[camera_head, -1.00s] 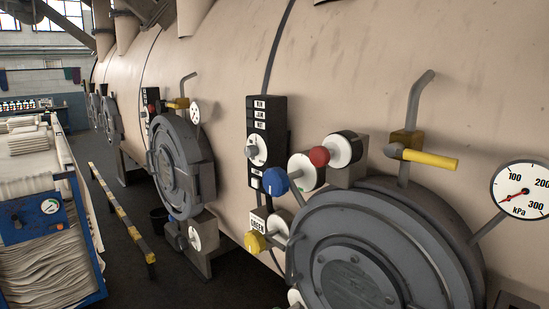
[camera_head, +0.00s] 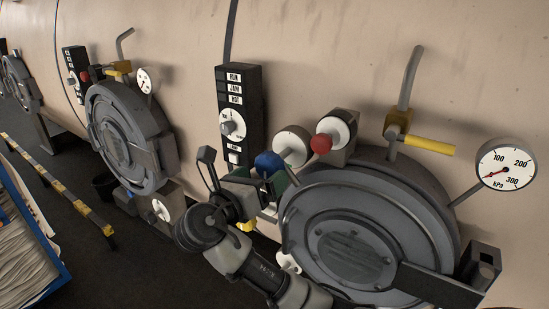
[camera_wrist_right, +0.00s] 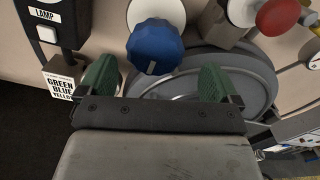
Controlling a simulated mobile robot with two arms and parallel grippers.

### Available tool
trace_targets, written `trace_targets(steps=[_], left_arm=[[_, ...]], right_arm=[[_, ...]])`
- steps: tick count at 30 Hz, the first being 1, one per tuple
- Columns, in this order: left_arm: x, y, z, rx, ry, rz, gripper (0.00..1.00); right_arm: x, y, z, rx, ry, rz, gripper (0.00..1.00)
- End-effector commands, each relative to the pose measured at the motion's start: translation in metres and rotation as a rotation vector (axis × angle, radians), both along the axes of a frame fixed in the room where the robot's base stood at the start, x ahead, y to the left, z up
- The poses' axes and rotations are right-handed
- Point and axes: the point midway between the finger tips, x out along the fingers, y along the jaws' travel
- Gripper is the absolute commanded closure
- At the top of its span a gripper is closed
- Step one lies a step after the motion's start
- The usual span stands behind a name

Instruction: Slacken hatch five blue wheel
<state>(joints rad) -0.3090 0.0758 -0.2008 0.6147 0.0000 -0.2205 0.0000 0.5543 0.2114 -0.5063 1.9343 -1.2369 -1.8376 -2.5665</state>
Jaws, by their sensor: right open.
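The blue wheel (camera_head: 269,163) is a faceted knob on a white round base, left of the near hatch (camera_head: 349,249). My right gripper (camera_head: 244,190) is in front of and just below it, apart from it. In the right wrist view the blue wheel (camera_wrist_right: 155,48) sits ahead of my right gripper (camera_wrist_right: 158,82), between the lines of its two green fingertips. The gripper is open and empty. A yellow knob (camera_head: 246,226) is partly hidden behind the gripper. A red knob (camera_head: 321,143) sits above right of the blue wheel. My left gripper is not in view.
A black control panel (camera_head: 240,118) stands at the upper left of the blue wheel. A yellow-handled valve (camera_head: 429,145) and a kPa gauge (camera_head: 505,166) are to the right. A second hatch (camera_head: 124,138) and a striped rail (camera_head: 60,190) lie left.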

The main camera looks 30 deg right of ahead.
Motion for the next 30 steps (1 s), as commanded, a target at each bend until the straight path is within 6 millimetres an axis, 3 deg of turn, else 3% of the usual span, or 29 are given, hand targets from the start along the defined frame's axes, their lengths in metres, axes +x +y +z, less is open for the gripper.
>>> trace_targets(steps=[3,9,15,22,30], left_arm=[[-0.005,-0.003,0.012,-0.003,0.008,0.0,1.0],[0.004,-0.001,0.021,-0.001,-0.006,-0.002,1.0],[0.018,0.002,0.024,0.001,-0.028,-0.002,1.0],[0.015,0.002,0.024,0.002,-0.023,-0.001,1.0],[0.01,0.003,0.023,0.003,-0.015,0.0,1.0]], right_arm=[[0.009,-0.023,0.004,-0.003,0.003,-0.004,0.07],[0.02,-0.048,0.002,-0.001,0.003,-0.001,0.07],[0.024,-0.057,0.0,0.001,0.0,0.001,0.07],[0.024,-0.057,-0.001,0.001,0.001,0.002,0.07],[0.024,-0.057,-0.001,0.001,0.001,0.002,0.48]])
